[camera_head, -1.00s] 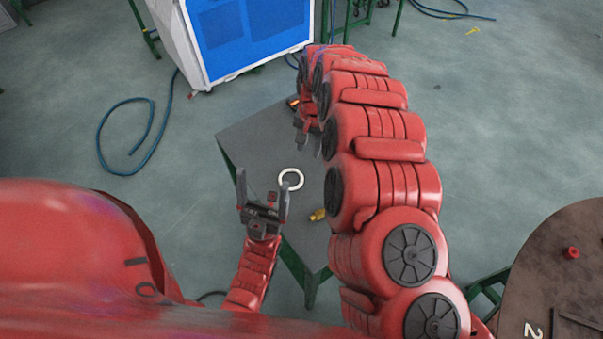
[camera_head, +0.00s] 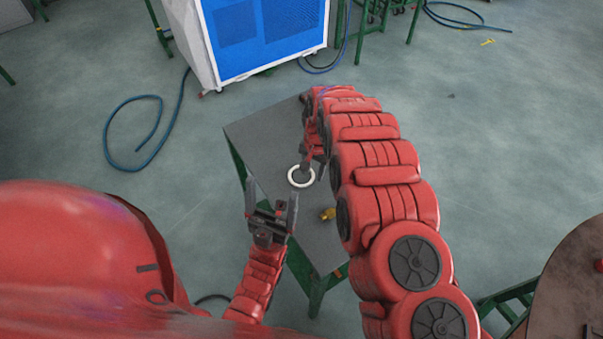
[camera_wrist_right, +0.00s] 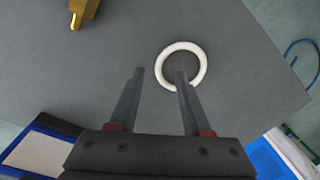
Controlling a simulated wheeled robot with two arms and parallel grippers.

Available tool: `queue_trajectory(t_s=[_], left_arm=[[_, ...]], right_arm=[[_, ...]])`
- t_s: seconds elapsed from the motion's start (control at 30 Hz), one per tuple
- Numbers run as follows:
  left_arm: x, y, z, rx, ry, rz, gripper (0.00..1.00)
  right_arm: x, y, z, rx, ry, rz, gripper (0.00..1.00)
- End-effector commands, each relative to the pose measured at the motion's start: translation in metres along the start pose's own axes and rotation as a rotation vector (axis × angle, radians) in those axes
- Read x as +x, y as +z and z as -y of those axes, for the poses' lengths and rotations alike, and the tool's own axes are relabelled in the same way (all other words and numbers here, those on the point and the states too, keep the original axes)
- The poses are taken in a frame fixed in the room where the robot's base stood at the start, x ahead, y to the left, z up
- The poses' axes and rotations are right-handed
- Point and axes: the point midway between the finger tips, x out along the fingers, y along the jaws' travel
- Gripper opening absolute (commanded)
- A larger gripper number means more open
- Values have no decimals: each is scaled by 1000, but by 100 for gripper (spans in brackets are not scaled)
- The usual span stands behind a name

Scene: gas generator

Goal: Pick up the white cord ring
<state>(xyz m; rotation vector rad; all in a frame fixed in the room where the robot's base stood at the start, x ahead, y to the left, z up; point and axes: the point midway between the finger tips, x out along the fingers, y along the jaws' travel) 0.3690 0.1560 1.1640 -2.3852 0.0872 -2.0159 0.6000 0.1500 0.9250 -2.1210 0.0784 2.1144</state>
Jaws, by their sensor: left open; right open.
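The white cord ring (camera_head: 291,176) lies flat on the grey table in the head view. It also shows in the right wrist view (camera_wrist_right: 204,67), right of centre. My right gripper (camera_wrist_right: 160,73) is open and empty. In the wrist view its right fingertip overlaps the ring's opening and its left fingertip is outside the ring's left side; whether they touch it I cannot tell. In the head view the right gripper (camera_head: 311,163) is at the ring's upper right, partly hidden by my arm. My left gripper (camera_head: 271,192) is open and empty, at the table's left edge, nearer than the ring.
A brass fitting (camera_head: 328,213) lies on the grey table (camera_head: 260,135), nearer than the ring; it also shows in the wrist view (camera_wrist_right: 83,9). A blue and white cabinet (camera_head: 262,40) stands behind the table. A blue hose (camera_head: 112,150) lies on the floor at left.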

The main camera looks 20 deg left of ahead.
Motion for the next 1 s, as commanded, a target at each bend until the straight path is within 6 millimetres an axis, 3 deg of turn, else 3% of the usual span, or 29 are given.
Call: queue_trajectory(t_s=[0.07, 0.3, 0.63, 0.9, 1.0], left_arm=[[12, -2, 1, 0, 0, 0, 85], [16, -3, 1, 0, 0, 0, 85], [16, -3, 1, 0, 0, 0, 85], [16, -3, 1, 0, 0, 0, 85], [16, -3, 1, 0, 0, 0, 85]], right_arm=[[6, 3, 1, -2, 3, 0, 48], [29, 3, 1, -2, 2, 0, 48], [33, 3, 1, -2, 1, 0, 48], [32, 3, 1, -2, 1, -1, 0], [32, 3, 1, -2, 1, -1, 0]])
